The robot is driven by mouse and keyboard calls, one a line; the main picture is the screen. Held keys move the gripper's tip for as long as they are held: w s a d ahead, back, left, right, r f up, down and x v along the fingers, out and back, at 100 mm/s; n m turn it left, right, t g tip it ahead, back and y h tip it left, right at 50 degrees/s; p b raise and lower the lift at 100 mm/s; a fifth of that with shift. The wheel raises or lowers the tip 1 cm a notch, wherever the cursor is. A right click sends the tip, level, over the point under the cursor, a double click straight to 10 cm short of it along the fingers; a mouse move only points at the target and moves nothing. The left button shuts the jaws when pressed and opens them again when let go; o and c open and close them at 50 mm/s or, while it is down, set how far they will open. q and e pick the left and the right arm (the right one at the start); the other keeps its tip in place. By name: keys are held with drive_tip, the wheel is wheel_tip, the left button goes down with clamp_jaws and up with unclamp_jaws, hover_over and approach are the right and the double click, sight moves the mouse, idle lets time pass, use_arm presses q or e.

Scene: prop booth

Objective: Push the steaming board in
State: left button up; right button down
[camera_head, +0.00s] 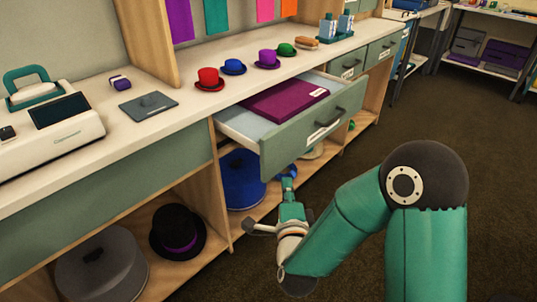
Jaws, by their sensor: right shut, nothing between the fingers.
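A drawer-like unit with a grey-green front (290,143) is pulled out from under the white counter. Its front has a dark handle (326,124) and a white label. A flat purple board (285,101) with a small label lies in it; I cannot tell whether this is the steaming board. My right gripper (288,184) is shut and empty, just below the lower edge of the front in the picture. Whether it touches the front is unclear. My left gripper is not in view.
Small hats, including a red one (209,80), stand on the counter beside a grey plate (148,105) and a white machine (50,123). A black hat (178,232) and a blue round box (240,180) sit on the lower shelf. Brown floor is clear at right.

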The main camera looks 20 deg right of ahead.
sight(273, 156)
drive_tip(key=w+p, duration=0.4)
drive_tip(key=w, duration=0.4)
drive_tip(key=shift+w+d, duration=0.1)
drive_tip(key=shift+d, duration=0.1)
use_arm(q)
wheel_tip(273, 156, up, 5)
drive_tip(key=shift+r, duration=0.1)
